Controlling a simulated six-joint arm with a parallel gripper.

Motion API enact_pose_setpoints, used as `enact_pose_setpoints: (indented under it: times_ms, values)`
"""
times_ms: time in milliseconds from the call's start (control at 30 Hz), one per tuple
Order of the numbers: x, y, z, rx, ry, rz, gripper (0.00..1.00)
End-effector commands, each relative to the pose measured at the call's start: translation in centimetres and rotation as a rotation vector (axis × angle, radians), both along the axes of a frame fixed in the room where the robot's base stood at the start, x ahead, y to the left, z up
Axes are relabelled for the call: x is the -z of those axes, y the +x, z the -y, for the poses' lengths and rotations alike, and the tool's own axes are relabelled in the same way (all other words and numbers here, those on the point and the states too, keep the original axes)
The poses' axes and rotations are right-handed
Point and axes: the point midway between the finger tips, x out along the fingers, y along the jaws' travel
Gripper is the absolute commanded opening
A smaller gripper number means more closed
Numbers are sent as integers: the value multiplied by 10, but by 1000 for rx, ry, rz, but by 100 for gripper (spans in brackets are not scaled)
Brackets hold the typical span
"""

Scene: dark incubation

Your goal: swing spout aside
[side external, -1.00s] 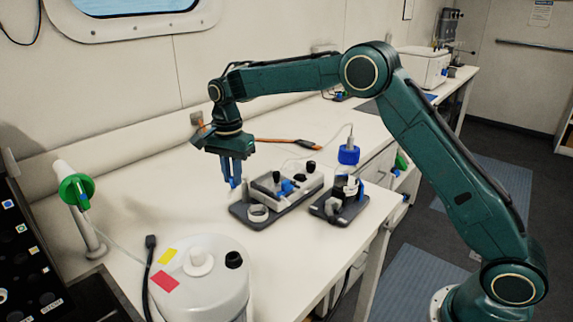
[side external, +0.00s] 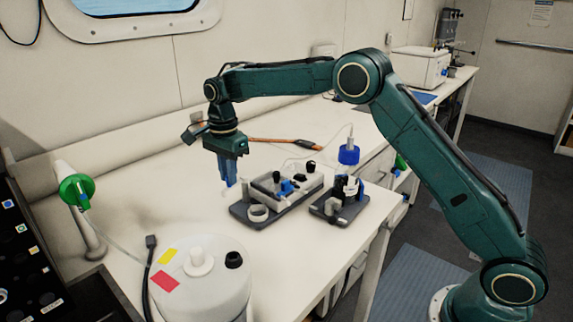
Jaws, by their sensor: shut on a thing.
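My gripper (side external: 228,181) points down with its blue fingers shut, just left of the bench device's left end. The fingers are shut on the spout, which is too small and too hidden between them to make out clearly. The device is a light grey block (side external: 299,193) with black knobs and a blue part, on a dark grey base (side external: 240,214).
A dark stand (side external: 325,211) with small vials is right of the device. A white round vessel (side external: 203,275) stands in front.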

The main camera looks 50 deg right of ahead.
Motion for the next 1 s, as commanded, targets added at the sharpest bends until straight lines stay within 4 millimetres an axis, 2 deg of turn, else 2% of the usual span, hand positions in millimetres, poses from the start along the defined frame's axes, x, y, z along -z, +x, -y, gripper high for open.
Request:
enact_pose_setpoints:
  times_ms: [233, 600, 933, 1000]
  values:
    - [0, 2, 0, 31, 0, 0, 8]
    - [0, 12, 1, 230, 0, 0, 8]
    - [0, 13, 1, 238, 1, 5, 8]
    - [0, 13, 1, 238, 1, 5, 26]
